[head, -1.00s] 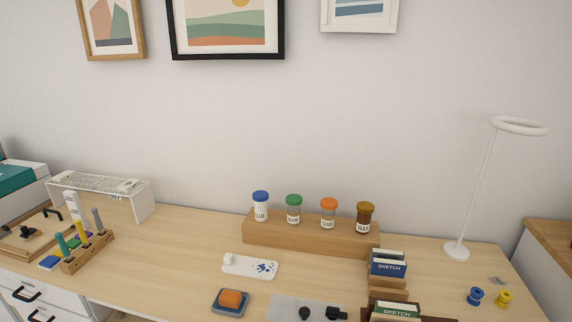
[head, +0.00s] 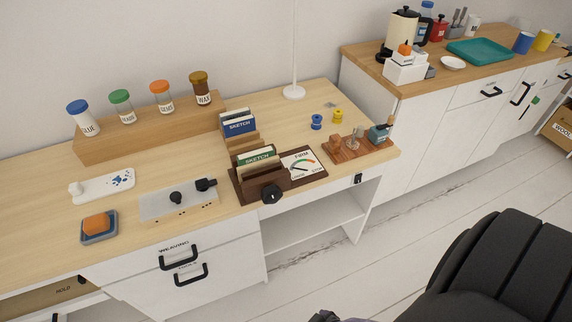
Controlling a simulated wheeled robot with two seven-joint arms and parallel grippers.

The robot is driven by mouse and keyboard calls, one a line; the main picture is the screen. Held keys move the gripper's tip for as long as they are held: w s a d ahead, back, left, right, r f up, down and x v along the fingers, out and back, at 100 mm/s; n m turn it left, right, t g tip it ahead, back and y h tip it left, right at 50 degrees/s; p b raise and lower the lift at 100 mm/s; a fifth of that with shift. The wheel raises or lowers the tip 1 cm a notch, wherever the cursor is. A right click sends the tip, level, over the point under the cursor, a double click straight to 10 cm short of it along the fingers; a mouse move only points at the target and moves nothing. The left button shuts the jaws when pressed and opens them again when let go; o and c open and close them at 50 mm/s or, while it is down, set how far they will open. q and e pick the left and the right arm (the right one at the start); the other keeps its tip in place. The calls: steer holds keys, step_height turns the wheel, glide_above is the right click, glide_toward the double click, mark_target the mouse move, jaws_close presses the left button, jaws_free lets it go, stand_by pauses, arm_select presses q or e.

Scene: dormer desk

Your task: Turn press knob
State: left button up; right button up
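A dark wooden press (head: 250,188) sits at the desk's front edge. A round black knob (head: 271,194) is on its front face. A white dial card (head: 303,164) with a coloured arc and the word FIRM lies on its right part. Sketch booklets, one green (head: 256,157) and one blue (head: 238,125), stand upright in the wooden rack at and behind the press. Neither gripper can be made out in the head view. Nothing is seen touching the knob.
A pale plate with black knobs (head: 178,203) lies left of the press. A wooden tray (head: 358,149) with small tools is to the right. A black padded shape (head: 490,270) fills the lower right. A small dark piece shows at the bottom edge.

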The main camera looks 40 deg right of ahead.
steer(key=w+d+t+b, duration=0.2)
steer(key=w+t+b, duration=0.3)
steer(key=w, duration=0.6)
steer(key=m+t+h+b, duration=0.4)
steer(key=t+h+b, duration=0.1)
steer(key=t+b, duration=0.15)
glide_toward(274, 200)
steer(key=w, duration=0.1)
steer(key=b+x, duration=0.1)
steer(key=x, duration=0.7)
steer(key=shift+w+d+b, duration=0.15)
steer(key=shift+w+b, duration=0.05)
steer(key=shift+b, duration=0.2)
steer(key=shift+w+d+r, duration=0.1)
steer(key=shift+w, duration=0.45)
steer(key=c, duration=1)
arm_select(q)
steer(key=s+a+f+g, duration=0.1)
steer(key=s+f, duration=0.1)
steer(key=f, duration=0.6)
steer(key=s+a+f+g, duration=0.1)
steer(key=s+a+f, duration=0.1)
steer(key=f, duration=0.6)
steer(key=shift+s+f+y, duration=0.3)
steer(key=shift+s+f, duration=0.1)
steer(key=shift+s, duration=0.4)
arm_select(e)
steer(key=shift+o, duration=0.2)
steer(key=shift+m, duration=0.3)
